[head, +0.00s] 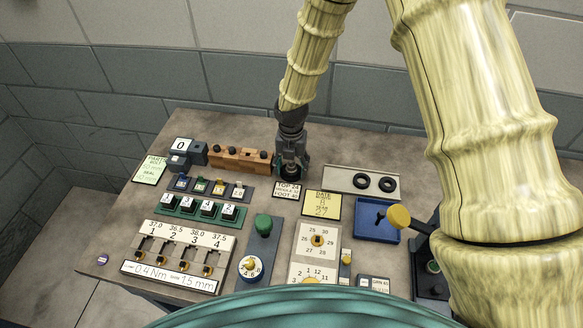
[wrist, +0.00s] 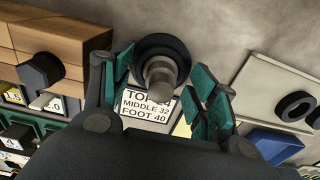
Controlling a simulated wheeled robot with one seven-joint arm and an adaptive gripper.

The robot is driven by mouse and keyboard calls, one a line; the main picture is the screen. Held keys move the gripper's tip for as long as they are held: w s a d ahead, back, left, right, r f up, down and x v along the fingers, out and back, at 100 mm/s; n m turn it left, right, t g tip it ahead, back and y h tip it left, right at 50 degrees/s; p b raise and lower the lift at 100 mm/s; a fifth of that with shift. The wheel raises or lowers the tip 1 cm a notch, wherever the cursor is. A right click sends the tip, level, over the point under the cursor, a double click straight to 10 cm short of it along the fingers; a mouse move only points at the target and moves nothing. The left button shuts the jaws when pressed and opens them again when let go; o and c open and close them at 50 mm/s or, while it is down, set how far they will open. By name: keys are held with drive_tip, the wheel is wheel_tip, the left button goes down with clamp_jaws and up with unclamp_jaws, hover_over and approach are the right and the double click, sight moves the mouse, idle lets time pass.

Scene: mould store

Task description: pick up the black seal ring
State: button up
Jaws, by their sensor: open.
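Two black seal rings lie side by side on a pale grey plate (head: 340,180) at the right back of the table, the left ring (head: 355,179) and the right ring (head: 394,184). They show partly at the right edge of the wrist view, the nearer ring (wrist: 282,106) being clearer. My gripper (head: 291,174) is to the left of the plate, pointing down behind the TOP/MIDDLE/FOOT label. In the wrist view my gripper (wrist: 165,88) is open, its green-padded fingers either side of a grey post with a round black collar (wrist: 147,46). I cannot tell whether they touch it.
A wooden block with black knobs (head: 225,158) stands just left of my gripper. A blue tray (head: 375,232) and a yellow-knobbed lever (head: 399,217) are in front of the plate. A yellow label (head: 321,205) and several dials and panels fill the front.

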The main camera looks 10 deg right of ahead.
drive_tip(key=c, duration=0.7)
drive_tip(key=shift+r, duration=0.1)
wheel_tip(320, 180, up, 9)
drive_tip(key=b, duration=0.3)
drive_tip(key=shift+r, duration=0.2)
wheel_tip(320, 180, up, 8)
drive_tip(key=p, duration=0.6)
idle(0.8)
drive_tip(key=shift+f, duration=0.1)
